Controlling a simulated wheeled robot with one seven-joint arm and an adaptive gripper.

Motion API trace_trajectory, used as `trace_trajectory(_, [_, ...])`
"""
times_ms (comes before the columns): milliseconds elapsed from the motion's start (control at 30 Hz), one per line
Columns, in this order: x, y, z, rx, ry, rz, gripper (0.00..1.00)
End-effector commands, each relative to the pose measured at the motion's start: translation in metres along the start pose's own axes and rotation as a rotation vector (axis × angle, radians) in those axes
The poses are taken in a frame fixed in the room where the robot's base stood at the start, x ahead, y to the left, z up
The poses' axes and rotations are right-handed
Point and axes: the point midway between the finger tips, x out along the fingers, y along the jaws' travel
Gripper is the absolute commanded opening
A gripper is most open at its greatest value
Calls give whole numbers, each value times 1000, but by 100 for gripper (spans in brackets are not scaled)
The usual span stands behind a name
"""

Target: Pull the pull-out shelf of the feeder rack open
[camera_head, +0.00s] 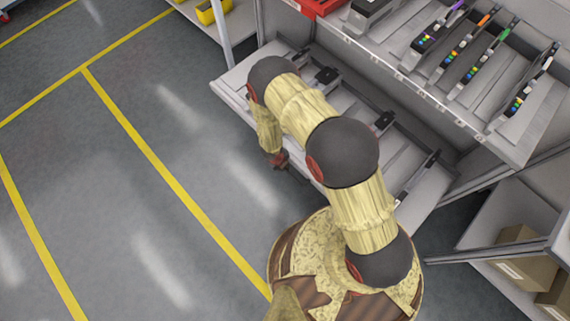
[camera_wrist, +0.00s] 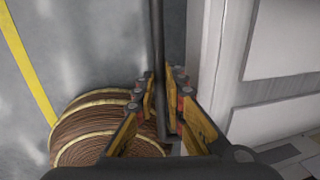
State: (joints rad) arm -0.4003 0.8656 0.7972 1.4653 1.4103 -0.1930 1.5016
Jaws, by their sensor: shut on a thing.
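The pull-out shelf (camera_head: 232,79) of the feeder rack (camera_head: 400,78) is a light grey tray below the rack's upper level. It sticks out past the upper level toward the floor side, and dark fittings show on it. In the wrist view, a long dark bar handle (camera_wrist: 158,45) runs alongside the pale shelf front (camera_wrist: 232,55). My gripper (camera_wrist: 160,95) is shut on this bar, with fingers on both sides. In the head view, my gripper (camera_head: 282,163) is low at the shelf's front; my arm hides part of the shelf and most of the handle.
Several feeders (camera_head: 466,42) with coloured marks stand on the upper level. A red bin (camera_head: 322,8) is at the top and a yellow bin (camera_head: 212,11) is behind. Cardboard boxes (camera_head: 522,262) sit on a lower shelf at right. The grey floor (camera_head: 110,190) at left is clear.

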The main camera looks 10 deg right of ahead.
Motion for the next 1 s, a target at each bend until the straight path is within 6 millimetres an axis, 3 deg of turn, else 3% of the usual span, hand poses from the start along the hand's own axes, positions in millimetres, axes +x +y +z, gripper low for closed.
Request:
trace_trajectory(633, [-1,7,0,0,0,-1,0])
trace_trajectory(667, [-1,7,0,0,0,-1,12])
trace_trajectory(1000, [-1,6,0,0,0,-1,30])
